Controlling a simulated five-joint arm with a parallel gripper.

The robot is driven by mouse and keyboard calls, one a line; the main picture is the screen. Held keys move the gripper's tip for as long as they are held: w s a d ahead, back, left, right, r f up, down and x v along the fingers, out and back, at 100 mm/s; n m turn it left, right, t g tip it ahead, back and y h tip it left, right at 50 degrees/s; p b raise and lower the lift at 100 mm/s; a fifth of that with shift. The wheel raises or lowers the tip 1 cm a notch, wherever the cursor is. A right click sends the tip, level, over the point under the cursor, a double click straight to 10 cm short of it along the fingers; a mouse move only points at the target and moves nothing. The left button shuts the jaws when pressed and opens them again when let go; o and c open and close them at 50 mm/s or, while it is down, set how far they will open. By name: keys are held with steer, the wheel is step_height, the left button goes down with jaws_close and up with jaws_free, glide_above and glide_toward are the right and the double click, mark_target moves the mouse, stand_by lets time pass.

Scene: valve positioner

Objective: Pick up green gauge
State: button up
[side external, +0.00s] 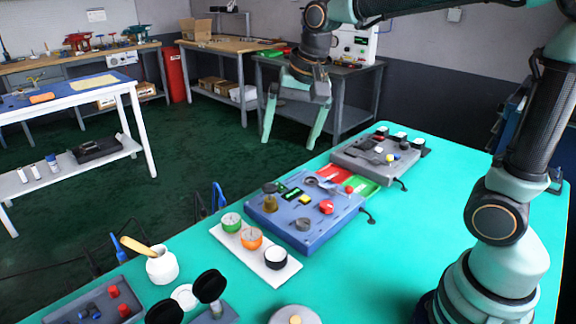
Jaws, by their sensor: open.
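The green gauge (231,222) sits at the far left end of a white tray (252,266) on the teal table. An orange gauge (250,239) and a white-faced dark gauge (276,258) stand beside it in a row. My gripper (290,142) is open and empty, fingers pointing down. In the picture it is well above and to the right of the green gauge, over the far side of the table. Nothing hides the green gauge.
A blue box (325,238) with knobs and fittings stands right of the tray. A grey box (375,160) lies farther back, with red and green mats between. A white pot (162,266) and black round parts (209,286) stand front left. The right-hand tabletop is clear.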

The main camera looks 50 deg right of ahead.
steer(key=w+a+f+m+g, duration=0.2)
steer(key=w+a+f+m, duration=0.3)
steer(key=w, duration=0.3)
steer(key=m+g, duration=0.1)
steer(key=m, duration=0.6)
glide_above(231, 219)
step_height(231, 219, down, 8)
step_height(231, 219, down, 12)
steer(key=shift+w+f, duration=0.1)
steer(key=shift+f, duration=0.05)
jaws_close()
